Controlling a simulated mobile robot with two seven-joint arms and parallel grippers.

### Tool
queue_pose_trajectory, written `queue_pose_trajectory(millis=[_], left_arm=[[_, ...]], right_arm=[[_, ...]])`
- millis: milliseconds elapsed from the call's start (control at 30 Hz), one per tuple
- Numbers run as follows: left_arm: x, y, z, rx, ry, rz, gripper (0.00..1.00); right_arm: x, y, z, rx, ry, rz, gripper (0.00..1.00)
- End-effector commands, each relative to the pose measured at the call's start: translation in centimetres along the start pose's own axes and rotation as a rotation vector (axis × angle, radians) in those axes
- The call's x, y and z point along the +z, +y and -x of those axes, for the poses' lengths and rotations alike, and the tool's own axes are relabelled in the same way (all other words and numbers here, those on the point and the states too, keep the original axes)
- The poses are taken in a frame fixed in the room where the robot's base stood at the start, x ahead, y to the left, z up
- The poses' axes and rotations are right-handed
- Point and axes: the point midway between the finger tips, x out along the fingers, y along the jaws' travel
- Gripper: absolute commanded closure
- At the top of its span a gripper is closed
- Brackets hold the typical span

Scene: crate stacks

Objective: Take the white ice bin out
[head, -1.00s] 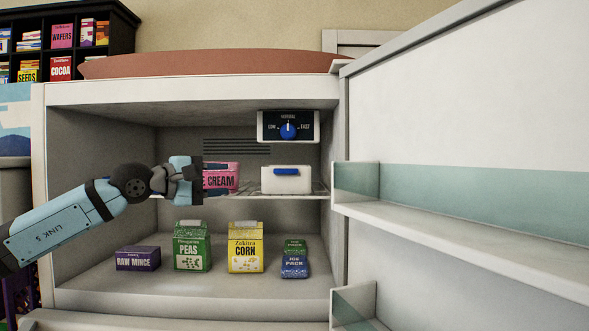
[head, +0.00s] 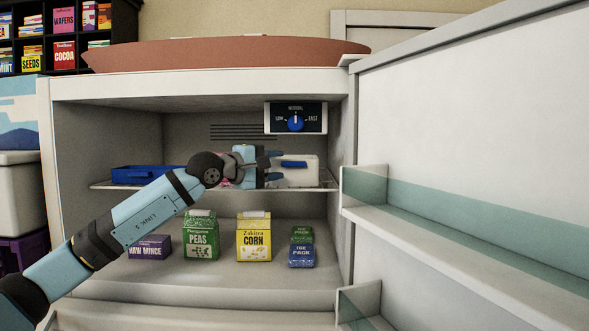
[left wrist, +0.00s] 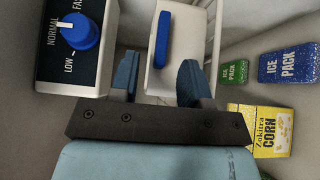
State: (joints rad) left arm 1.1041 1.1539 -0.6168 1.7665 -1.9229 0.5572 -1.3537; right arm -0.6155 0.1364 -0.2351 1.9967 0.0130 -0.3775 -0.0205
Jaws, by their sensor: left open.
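The white ice bin (head: 309,171) sits on the wire shelf at the right of the freezer compartment, with a blue handle (head: 293,164) on its front. In the left wrist view the bin (left wrist: 186,50) lies just past my fingers, its handle (left wrist: 162,38) in line with the gap between them. My left gripper (head: 279,168) is open and empty, just in front of the bin's front face. Its right finger overlaps the bin in the wrist view; I cannot tell if it touches. My right gripper is not in view.
A dial box (head: 296,119) hangs close above the bin. A blue tray (head: 135,174) stands at the shelf's left. Below are raw mince (head: 152,241), peas (head: 201,239), corn (head: 254,240) and ice packs (head: 301,255). The open door (head: 460,110) with its racks bounds the right.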

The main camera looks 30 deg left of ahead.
Motion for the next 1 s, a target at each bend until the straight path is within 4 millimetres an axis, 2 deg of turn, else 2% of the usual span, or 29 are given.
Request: queue_pose_trajectory(millis=[133, 367, 533, 1000], left_arm=[[0.01, 0.04, -1.14, 0.000, 0.000, 0.000, 0.57], [-0.01, -0.09, -1.19, 0.000, 0.000, 0.000, 0.60], [0.00, -0.09, -1.18, 0.000, 0.000, 0.000, 0.99], [0.01, 0.47, -1.18, 0.003, 0.000, 0.001, 1.00]], right_arm=[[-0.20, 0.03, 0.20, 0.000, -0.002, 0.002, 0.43], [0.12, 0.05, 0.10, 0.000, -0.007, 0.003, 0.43], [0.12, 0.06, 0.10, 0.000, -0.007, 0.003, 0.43], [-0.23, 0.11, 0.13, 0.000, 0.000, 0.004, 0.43]])
